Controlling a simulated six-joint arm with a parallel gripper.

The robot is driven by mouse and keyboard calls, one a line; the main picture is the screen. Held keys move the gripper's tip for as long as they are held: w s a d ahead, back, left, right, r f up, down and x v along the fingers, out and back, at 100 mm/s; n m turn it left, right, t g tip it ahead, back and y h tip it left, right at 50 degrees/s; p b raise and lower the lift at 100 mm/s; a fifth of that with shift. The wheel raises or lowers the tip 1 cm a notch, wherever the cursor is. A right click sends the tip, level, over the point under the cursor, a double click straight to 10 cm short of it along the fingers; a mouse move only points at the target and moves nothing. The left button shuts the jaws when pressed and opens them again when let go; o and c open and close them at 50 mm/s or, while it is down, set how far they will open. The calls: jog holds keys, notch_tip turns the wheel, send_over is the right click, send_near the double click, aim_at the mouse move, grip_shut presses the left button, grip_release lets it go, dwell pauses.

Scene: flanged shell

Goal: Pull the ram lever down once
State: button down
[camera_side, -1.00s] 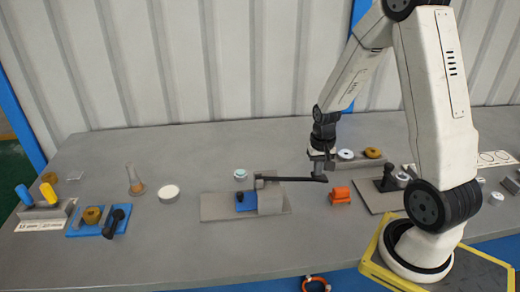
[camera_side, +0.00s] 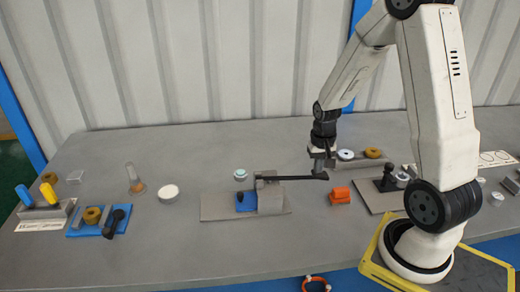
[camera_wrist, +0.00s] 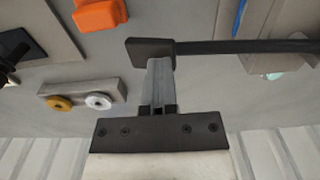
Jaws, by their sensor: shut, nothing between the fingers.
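The ram lever (camera_side: 290,178) is a dark bar that runs roughly level to the right from the grey press block (camera_side: 270,200) on a flat grey base plate (camera_side: 217,208). A blue piece (camera_side: 246,202) sits on the plate at the block's left side. My gripper (camera_side: 319,172) is shut and empty at the lever's right end. In the wrist view the shut fingers (camera_wrist: 159,75) reach to the lever's thick end (camera_wrist: 150,52). I cannot tell whether they touch it. The lever bar (camera_wrist: 245,46) runs off to the right there.
An orange block (camera_side: 340,195) stands close to the right of the lever end. A grey holder with a white ring and a brass ring (camera_side: 372,153) lies behind. A dark fixture (camera_side: 386,180) stands further right. The bench left of the plate has free room around a white disc (camera_side: 168,192).

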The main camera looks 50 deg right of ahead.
notch_tip(320, 180, up, 12)
dwell(1.7)
jog(key=a+f+n+t, duration=0.1)
jog(key=a+f+n, duration=0.1)
jog(key=a, duration=0.4)
jog(key=a+f+n, duration=0.2)
jog(key=a+n, duration=0.2)
jog(key=a, duration=0.2)
jog(key=s+a+f+n+t, duration=0.1)
jog(key=a+f+n, duration=0.1)
jog(key=a, duration=0.3)
jog(key=shift+a+f+n+t, duration=0.2)
jog(key=shift+a+n+t, duration=0.1)
jog(key=shift+a+n, duration=0.15)
